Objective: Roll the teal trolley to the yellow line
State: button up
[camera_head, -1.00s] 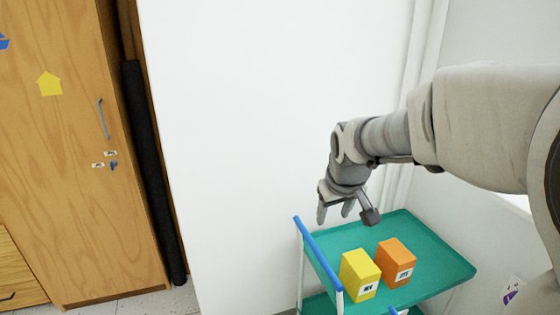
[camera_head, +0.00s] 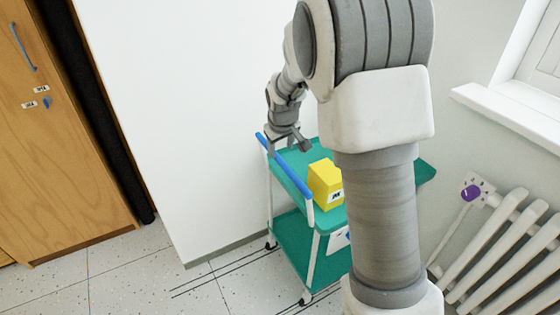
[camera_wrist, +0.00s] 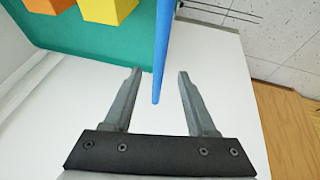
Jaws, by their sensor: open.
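The teal trolley (camera_head: 293,233) stands by the white wall, with two shelves, pale posts and a blue handle bar (camera_head: 286,167) along its left end. My gripper (camera_head: 291,148) is at the far end of that bar. In the wrist view the open fingers (camera_wrist: 158,72) point at the trolley's teal top (camera_wrist: 95,45), and the blue bar (camera_wrist: 162,45) runs between them; I cannot tell whether they touch it. A yellow box (camera_head: 324,186) sits on the top shelf. My arm hides the trolley's right part. The yellow line is not in view.
An orange box (camera_wrist: 45,4) sits beside the yellow one on the trolley. A wooden cabinet (camera_head: 60,150) stands at left, a white radiator (camera_head: 510,245) at right below a window sill. Speckled floor with thin dark lines (camera_head: 215,276) is clear left of the trolley.

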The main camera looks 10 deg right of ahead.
aim_at(280, 159)
jog(key=b+x, duration=0.1)
jog(key=x, duration=0.6)
grip_shut()
dwell(1.3)
